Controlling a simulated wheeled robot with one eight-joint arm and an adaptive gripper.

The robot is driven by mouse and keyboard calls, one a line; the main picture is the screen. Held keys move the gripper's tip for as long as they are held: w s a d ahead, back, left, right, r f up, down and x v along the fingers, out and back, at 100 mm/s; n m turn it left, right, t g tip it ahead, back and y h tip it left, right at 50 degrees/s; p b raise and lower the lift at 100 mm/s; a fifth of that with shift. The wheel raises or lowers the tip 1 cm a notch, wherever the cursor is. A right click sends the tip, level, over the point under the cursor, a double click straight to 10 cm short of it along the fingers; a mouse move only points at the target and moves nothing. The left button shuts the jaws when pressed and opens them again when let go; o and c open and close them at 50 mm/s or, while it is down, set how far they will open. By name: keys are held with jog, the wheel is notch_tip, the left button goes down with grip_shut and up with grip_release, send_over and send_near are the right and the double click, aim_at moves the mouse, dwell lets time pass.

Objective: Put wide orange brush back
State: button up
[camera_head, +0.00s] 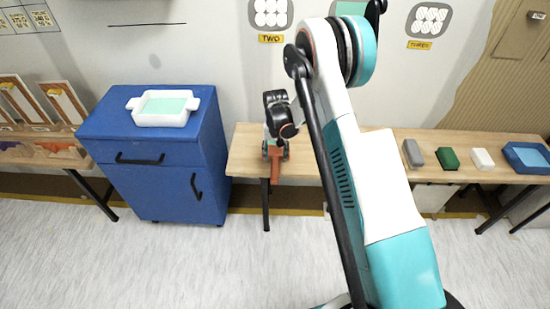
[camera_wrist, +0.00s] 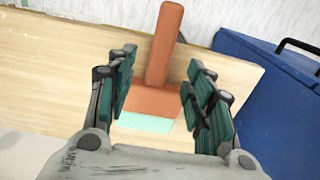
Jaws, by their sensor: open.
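The wide orange brush (camera_wrist: 160,60) lies on the wooden table, its handle pointing away in the wrist view and its pale green bristle end nearest my gripper. In the head view its orange handle (camera_head: 275,168) shows at the table's front edge, while my gripper hides the rest. My gripper (camera_wrist: 157,95) is open, with one dark green finger on each side of the brush and visible gaps between. In the head view my gripper (camera_head: 275,150) is over the middle table.
The middle wooden table (camera_head: 243,150) stands beside a blue cabinet (camera_head: 160,185) bearing a white tray (camera_head: 137,119). A grey block (camera_head: 413,153), a green block (camera_head: 447,159), a white block (camera_head: 482,159) and a blue tray (camera_head: 511,154) sit at right. Orange items (camera_head: 62,150) are at the far left table.

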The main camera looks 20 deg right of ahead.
jog(key=s+r+n+t, duration=0.1)
jog(key=s+r, duration=0.3)
jog(key=r, duration=0.7)
jog(key=s+r+t+p, duration=0.1)
jog(key=s+r, duration=0.3)
jog(key=r, duration=0.6)
jog(key=s+r+n+t, duration=0.1)
jog(key=s+r, duration=0.3)
jog(key=r, duration=0.7)
jog(key=s+r+t, duration=0.2)
jog(key=s, duration=0.9)
jog(key=s+r+n+t, duration=0.1)
jog(key=s+r+t, duration=0.1)
jog(key=s, duration=0.9)
jog(key=shift+a+r+n, duration=0.2)
jog(key=shift+r+n, duration=0.1)
jog(key=shift+r, duration=0.35)
